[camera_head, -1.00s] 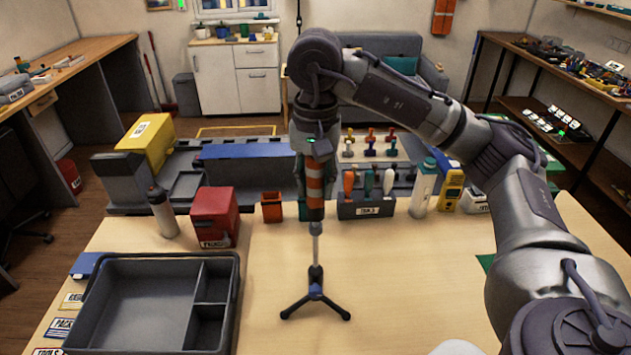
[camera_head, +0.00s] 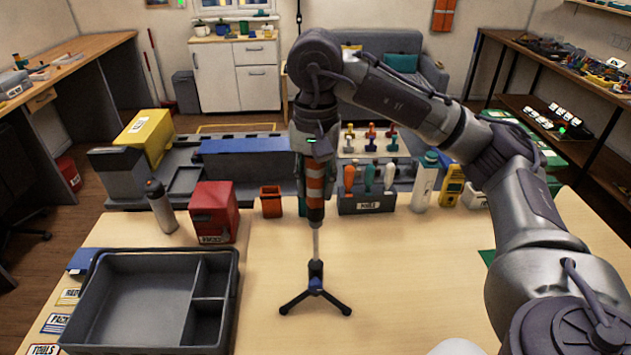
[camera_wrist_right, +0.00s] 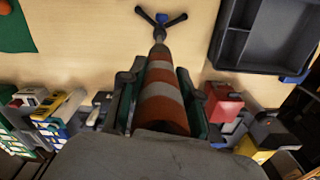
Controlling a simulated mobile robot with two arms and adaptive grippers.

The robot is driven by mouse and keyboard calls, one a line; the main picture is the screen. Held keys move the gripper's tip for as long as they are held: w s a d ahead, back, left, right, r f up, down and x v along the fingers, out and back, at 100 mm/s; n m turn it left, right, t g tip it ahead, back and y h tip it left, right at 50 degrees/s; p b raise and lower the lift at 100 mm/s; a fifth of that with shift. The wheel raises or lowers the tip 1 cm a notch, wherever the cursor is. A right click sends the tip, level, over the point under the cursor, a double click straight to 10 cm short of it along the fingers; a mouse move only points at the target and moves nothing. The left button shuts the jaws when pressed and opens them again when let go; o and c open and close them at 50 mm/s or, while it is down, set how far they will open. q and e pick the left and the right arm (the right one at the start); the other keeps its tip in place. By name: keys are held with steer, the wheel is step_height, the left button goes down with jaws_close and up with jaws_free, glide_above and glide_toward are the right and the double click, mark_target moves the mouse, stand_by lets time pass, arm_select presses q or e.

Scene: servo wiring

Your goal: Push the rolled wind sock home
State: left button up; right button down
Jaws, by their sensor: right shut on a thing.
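The rolled wind sock (camera_head: 315,183) has orange and white bands and hangs upright from my right gripper (camera_head: 314,168). In the right wrist view the gripper (camera_wrist_right: 160,95) has a finger on each side of the sock (camera_wrist_right: 160,100) and is shut on it. The sock's lower end meets the pale pole of a small black tripod stand (camera_head: 315,290) on the table. Whether the sock sits over the pole or just touches its top, I cannot tell. The tripod also shows in the right wrist view (camera_wrist_right: 161,19). My left gripper is not in view.
A grey divided tray (camera_head: 140,300) lies at the front left of the table. A red box (camera_head: 214,212), a flask (camera_head: 161,207), a small orange bin (camera_head: 271,202) and a tool rack (camera_head: 366,203) stand behind. The table right of the tripod is clear.

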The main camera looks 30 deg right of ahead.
steer(key=shift+f, duration=0.25)
steer(key=c, duration=0.7)
jaws_free()
steer(key=shift+r, duration=0.1)
step_height(320, 180, up, 12)
steer(key=shift+f, duration=0.1)
